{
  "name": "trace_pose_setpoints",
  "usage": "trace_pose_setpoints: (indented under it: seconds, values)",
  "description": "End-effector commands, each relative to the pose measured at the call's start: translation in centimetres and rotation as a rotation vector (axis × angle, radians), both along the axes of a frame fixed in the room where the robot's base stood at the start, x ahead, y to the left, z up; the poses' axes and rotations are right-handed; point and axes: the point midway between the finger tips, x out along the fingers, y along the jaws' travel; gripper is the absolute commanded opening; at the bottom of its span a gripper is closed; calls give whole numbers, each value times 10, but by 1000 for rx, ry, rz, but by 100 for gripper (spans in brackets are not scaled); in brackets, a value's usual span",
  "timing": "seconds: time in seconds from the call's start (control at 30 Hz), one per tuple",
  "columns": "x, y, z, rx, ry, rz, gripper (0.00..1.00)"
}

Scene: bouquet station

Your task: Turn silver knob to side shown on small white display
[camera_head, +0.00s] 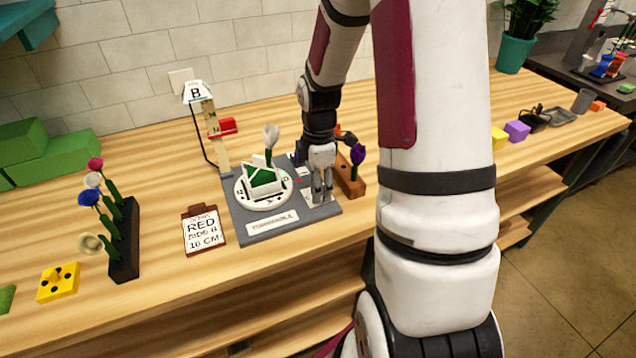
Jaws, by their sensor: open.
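My gripper (321,200) is open and points down over the right front part of the grey station board (262,226). Its fingers are close to a small pale plate there. I cannot pick out the silver knob; it may be hidden by the fingers. A small white display (196,92) with a black letter B tops the wooden post (212,135) at the board's back left. A round white dial (245,201) with dark marks sits left of my gripper. It carries a green and white holder (263,180) with a white flower (271,135) upright in it.
A clipboard card (203,230) reads "RED", "SIDE B", "16 CM". A black rack (125,240) of several flowers stands at left, near a yellow block (58,282). A wooden block (350,181) with a purple flower (357,154) stands just right of my gripper. A red piece (223,127) is on the post.

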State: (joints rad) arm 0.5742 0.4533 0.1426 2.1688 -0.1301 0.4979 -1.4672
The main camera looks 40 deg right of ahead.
Motion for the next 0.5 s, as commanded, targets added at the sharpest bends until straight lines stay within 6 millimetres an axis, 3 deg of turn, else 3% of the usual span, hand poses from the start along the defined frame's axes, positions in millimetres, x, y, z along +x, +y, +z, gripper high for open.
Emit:
trace_pose_setpoints:
  seconds: [0.07,0.27,0.5]
  values:
    - [0,0,0,0,0,0,46]
    - [0,0,0,0,1,0,1]
    - [0,0,0,1,1,-7,0]
